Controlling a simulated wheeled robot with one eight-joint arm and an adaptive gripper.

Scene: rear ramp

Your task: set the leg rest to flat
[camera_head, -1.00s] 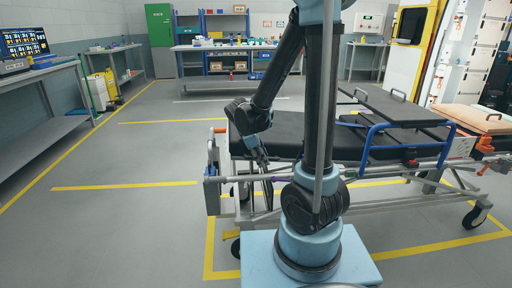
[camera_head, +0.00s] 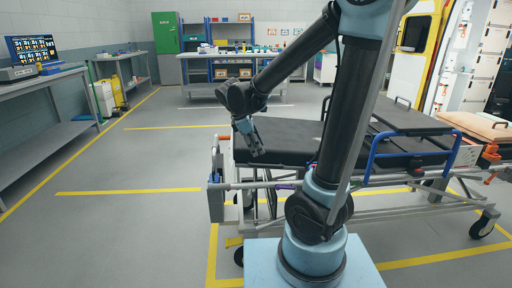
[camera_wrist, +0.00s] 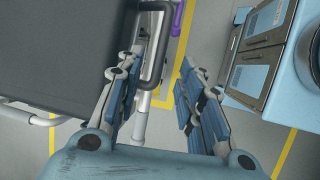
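The stretcher's near-left pad section (camera_head: 290,137), which looks like the leg rest, is a black pad on a grey metal frame. It appears roughly level, but I cannot tell its exact angle. It also fills the upper left of the wrist view (camera_wrist: 60,50). My gripper (camera_head: 256,150) hangs over the left end of the pad. In the wrist view my gripper (camera_wrist: 163,98) has its fingers well apart, with nothing held. A black bent handle (camera_wrist: 156,65) shows between and beyond the fingers. A purple grip (camera_wrist: 178,18) lies farther up; it also shows on the side rail (camera_head: 286,186).
A blue side rail (camera_head: 372,150) and raised black panel (camera_head: 410,119) are at the stretcher's right. An orange knob (camera_head: 223,137) is at its left end. Open floor (camera_head: 130,225) lies left. A workbench (camera_head: 45,85) lines the left wall.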

